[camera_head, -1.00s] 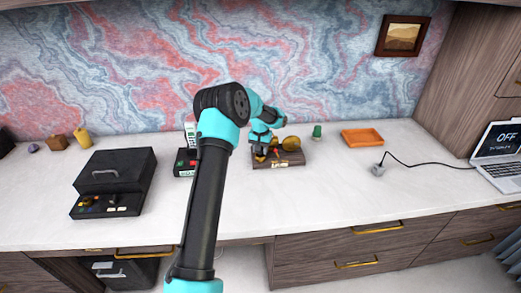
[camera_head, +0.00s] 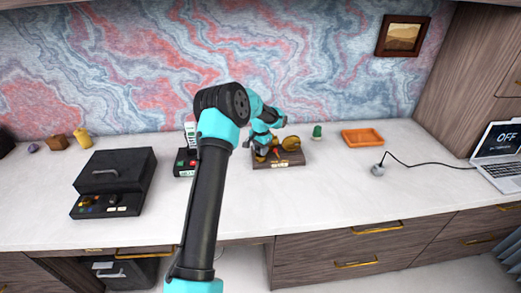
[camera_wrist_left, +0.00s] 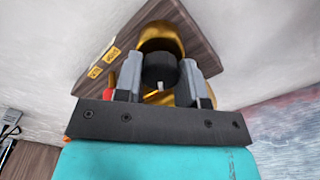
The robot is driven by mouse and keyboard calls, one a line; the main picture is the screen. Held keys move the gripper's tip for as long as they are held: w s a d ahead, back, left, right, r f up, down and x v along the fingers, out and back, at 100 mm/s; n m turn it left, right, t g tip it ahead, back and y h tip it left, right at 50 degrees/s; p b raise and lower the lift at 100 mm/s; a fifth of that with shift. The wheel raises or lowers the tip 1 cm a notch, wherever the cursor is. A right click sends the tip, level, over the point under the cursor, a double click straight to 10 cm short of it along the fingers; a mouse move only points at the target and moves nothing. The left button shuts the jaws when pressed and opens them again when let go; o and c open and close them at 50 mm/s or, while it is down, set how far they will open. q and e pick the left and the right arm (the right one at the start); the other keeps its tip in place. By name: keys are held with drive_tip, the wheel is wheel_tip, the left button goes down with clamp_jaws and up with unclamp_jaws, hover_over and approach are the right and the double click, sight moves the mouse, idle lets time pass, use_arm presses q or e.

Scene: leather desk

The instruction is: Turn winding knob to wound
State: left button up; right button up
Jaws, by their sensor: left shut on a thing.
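The winding device is a dark wooden base (camera_head: 292,160) with brass parts on it, standing at the middle of the counter. In the left wrist view its base (camera_wrist_left: 122,38) carries yellow labels (camera_wrist_left: 103,62) and a gold body (camera_wrist_left: 158,38). My left gripper (camera_head: 262,150) reaches down over the left part of the base. In the left wrist view my left gripper (camera_wrist_left: 160,75) is shut on the dark round winding knob (camera_wrist_left: 160,68), one finger on each side. A red part shows beside the left finger. My right gripper is not in view.
A box with red and green buttons (camera_head: 184,163) stands just left of the base. A black case (camera_head: 117,172) is further left. A green piece (camera_head: 317,131), an orange tray (camera_head: 362,138) and a plug with a cable (camera_head: 378,169) lie to the right. The front counter is clear.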

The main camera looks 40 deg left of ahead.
use_arm(q)
drive_tip(key=o, duration=0.9)
drive_tip(key=shift+o, duration=0.2)
